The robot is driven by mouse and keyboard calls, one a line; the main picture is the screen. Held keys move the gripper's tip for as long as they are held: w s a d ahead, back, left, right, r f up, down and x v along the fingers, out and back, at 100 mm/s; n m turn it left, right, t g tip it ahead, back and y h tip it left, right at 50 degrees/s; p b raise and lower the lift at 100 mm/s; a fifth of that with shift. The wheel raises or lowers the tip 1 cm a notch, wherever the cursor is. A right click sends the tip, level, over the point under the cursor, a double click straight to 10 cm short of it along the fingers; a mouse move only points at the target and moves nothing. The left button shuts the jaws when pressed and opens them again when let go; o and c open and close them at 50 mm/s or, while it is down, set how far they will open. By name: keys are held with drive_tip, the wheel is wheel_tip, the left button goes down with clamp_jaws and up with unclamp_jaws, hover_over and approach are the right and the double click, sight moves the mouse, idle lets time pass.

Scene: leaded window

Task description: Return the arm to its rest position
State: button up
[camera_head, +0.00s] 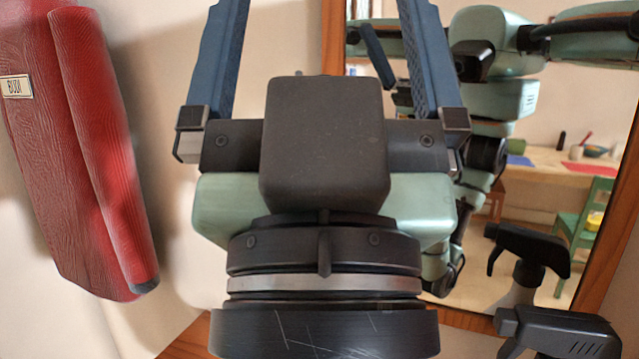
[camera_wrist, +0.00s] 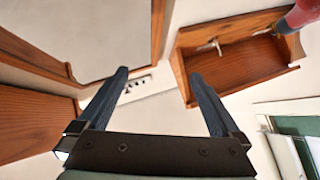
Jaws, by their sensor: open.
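My gripper (camera_head: 325,30) fills the middle of the head view. Its two blue fingers stand wide apart and run up past the top edge, so their tips are cut off there. In the wrist view my gripper (camera_wrist: 159,74) is open, with both fingertips visible and nothing held between them. My teal wrist and dark gripper body hide the middle of the scene in the head view. My upper arm is mostly out of the direct view. Whether the fingers touch anything cannot be told, but no contact shows.
A wood-framed mirror (camera_head: 600,245) stands at the right, reflecting teal robot parts, a table and a green chair. Black spray heads (camera_head: 535,250) are at lower right. The wrist view shows a wooden shelf with hooks (camera_wrist: 240,75).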

wheel_tip(320, 180, up, 11)
drive_tip(key=p, duration=0.9)
drive_tip(key=shift+f, duration=0.1)
drive_tip(key=shift+c, duration=0.2)
